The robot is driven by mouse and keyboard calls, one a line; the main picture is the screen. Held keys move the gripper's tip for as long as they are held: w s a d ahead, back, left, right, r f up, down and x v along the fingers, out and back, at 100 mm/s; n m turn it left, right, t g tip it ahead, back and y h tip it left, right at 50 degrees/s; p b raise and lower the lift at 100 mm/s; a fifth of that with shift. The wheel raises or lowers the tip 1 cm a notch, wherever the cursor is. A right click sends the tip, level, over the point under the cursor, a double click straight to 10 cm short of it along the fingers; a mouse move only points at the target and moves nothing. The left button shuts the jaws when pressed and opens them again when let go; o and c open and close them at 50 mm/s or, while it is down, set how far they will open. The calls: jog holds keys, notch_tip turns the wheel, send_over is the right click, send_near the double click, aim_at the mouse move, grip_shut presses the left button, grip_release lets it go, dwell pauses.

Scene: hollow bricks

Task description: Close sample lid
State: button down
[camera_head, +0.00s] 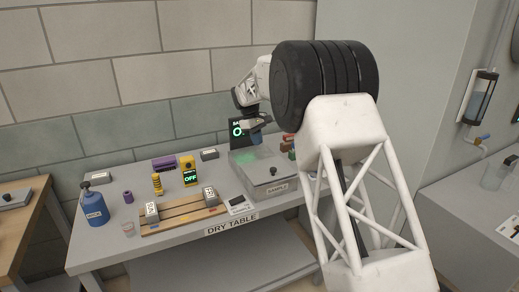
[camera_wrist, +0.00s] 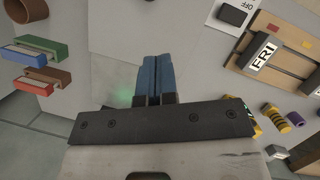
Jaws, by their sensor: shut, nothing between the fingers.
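A grey lid panel with a black knob (camera_head: 273,170) shows on top. A greenish glow shows toward its back left, and I cannot tell how far the lid is open. My gripper (camera_head: 255,138) is above the back of the box, pointing down. In the wrist view its blue fingers (camera_wrist: 158,78) are pressed together with nothing between them, over a plain grey surface with a faint green glow beside them.
Coloured bricks (camera_wrist: 42,78) lie on the left in the wrist view. A wall stands close behind the table.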

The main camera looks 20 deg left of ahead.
jog(key=shift+a+r, duration=0.15)
jog(key=shift+r, duration=0.35)
jog(key=s+d+r+m, duration=0.1)
jog(key=s+d+r, duration=0.25)
jog(key=d, duration=0.35)
jog(key=s+d+r+m+y, duration=0.1)
jog(key=s+d+r, duration=0.1)
jog(key=d+r, duration=0.3)
jog(key=s+d+r+m, duration=0.2)
jog(key=d+r, duration=0.1)
jog(key=d, duration=0.5)
jog(key=s+d+r+m+t+y, duration=0.1)
jog(key=s+d+r+m, duration=0.3)
jog(key=s+d, duration=1.1)
jog(key=s+d+m+t+y, duration=0.1)
jog(key=s+d+m+t, duration=0.15)
jog(key=s+d, duration=1.25)
jog(key=s+d+f+m, duration=0.2)
jog(key=s+f, duration=0.2)
jog(key=s, duration=0.5)
jog(key=s+d+f+m, duration=0.2)
jog(key=s+f, duration=0.1)
jog(key=s, duration=0.7)
jog(key=shift+s+f, duration=0.15)
jog(key=shift+f, duration=0.25)
